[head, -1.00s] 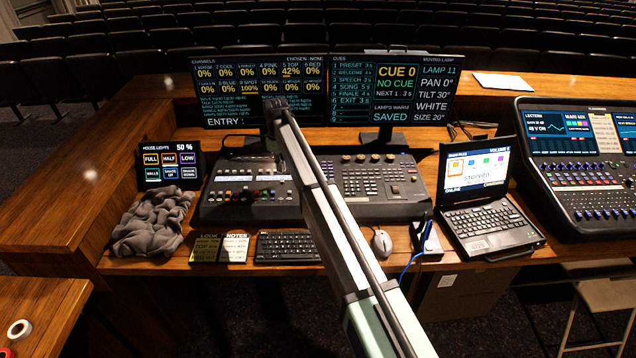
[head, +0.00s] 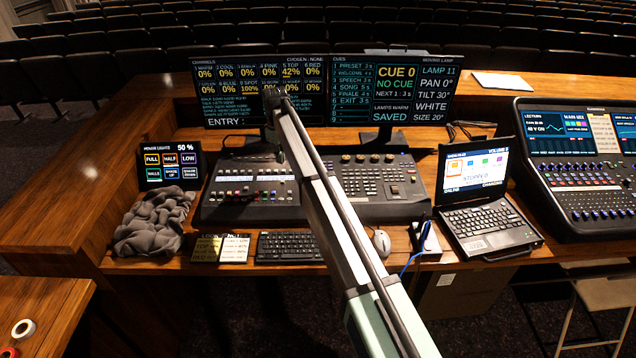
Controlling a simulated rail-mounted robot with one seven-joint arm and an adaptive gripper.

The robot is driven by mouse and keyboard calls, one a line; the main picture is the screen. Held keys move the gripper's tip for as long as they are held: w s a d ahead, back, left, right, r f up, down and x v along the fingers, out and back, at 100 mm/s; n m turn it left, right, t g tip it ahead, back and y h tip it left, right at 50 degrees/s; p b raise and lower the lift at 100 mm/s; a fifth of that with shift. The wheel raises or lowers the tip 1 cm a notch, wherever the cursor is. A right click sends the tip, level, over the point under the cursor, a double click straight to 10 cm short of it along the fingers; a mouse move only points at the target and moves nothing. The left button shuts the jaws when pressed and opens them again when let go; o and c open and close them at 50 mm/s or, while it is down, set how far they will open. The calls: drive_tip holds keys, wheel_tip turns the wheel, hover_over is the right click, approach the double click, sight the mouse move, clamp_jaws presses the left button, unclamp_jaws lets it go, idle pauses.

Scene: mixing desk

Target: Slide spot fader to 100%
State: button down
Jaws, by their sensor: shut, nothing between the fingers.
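The lighting desk (head: 235,212) stands at the middle left of the table, with a row of small faders and coloured buttons. The spot fader itself is too small to pick out, and part of the desk is behind my arm. On the left monitor (head: 222,112) above it, the channel 9 SPOT readout shows 100% in yellow. Channel 5 TOP reads 42%, and the other readable channels show 0%. My arm crosses the picture from the lower right up to a dark joint in front of the monitor.
A grey crumpled cloth (head: 150,226) and a house-lights touch panel (head: 170,166) are left of the desk. A keyboard (head: 290,247) and mouse (head: 381,241) lie in front. A laptop (head: 487,222) and a sound mixer (head: 580,185) stand to the right.

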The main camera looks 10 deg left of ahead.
drive_tip(key=shift+r, duration=0.55)
drive_tip(key=s+d+r+p, duration=0.1)
drive_tip(key=s+d+r, duration=0.1)
drive_tip(key=s+d, duration=0.4)
drive_tip(key=s, duration=0.4)
drive_tip(key=shift+s+p, duration=0.25)
drive_tip(key=shift+p, duration=0.1)
